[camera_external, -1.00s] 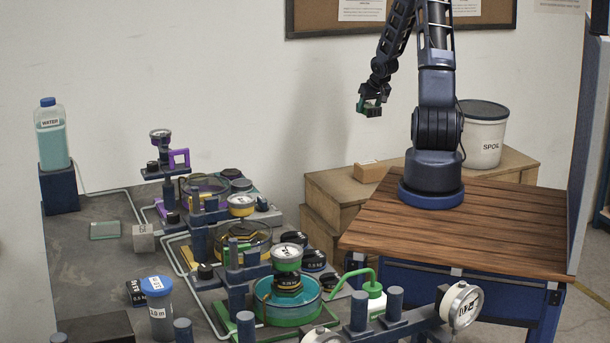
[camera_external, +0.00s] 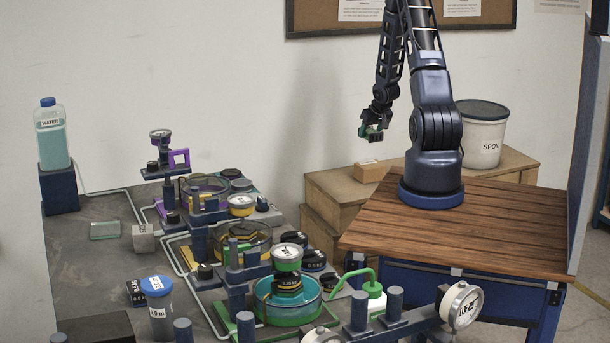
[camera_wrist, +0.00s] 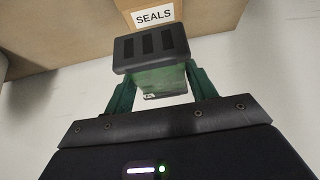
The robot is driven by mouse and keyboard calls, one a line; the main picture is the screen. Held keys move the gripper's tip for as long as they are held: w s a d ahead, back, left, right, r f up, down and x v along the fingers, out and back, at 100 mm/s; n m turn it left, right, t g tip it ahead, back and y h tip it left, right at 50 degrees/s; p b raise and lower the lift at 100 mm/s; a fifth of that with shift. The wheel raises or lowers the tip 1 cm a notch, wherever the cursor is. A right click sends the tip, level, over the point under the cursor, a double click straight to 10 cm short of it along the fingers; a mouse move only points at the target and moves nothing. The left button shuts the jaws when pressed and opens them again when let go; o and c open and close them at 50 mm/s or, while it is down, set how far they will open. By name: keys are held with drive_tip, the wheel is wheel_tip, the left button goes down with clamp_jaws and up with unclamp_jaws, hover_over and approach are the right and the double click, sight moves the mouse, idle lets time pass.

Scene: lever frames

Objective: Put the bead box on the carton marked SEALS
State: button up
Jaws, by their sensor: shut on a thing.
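My gripper (camera_wrist: 158,78) is shut on the bead box (camera_wrist: 160,82), a small translucent green box with a dark slotted end (camera_wrist: 150,46), held between its two green fingers. In the external view my gripper (camera_external: 372,134) hangs in the air with the small box, above and apart from a small brown carton (camera_external: 369,172). The carton's far parts are out of that view.
The small carton stands on larger brown boxes (camera_external: 330,200) against the wall. A white SPOIL bucket (camera_external: 482,140) stands to the right, behind my arm. The wooden bench top (camera_external: 510,225) is clear. A crowded bench with gauges and dishes (camera_external: 90,250) is at the left.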

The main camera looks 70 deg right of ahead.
sight(377, 140)
drive_tip(key=shift+f, duration=5)
drive_tip(key=o, duration=1.1)
drive_tip(key=shift+f, duration=0.1)
drive_tip(key=shift+c, duration=0.2)
drive_tip(key=v, duration=1.2)
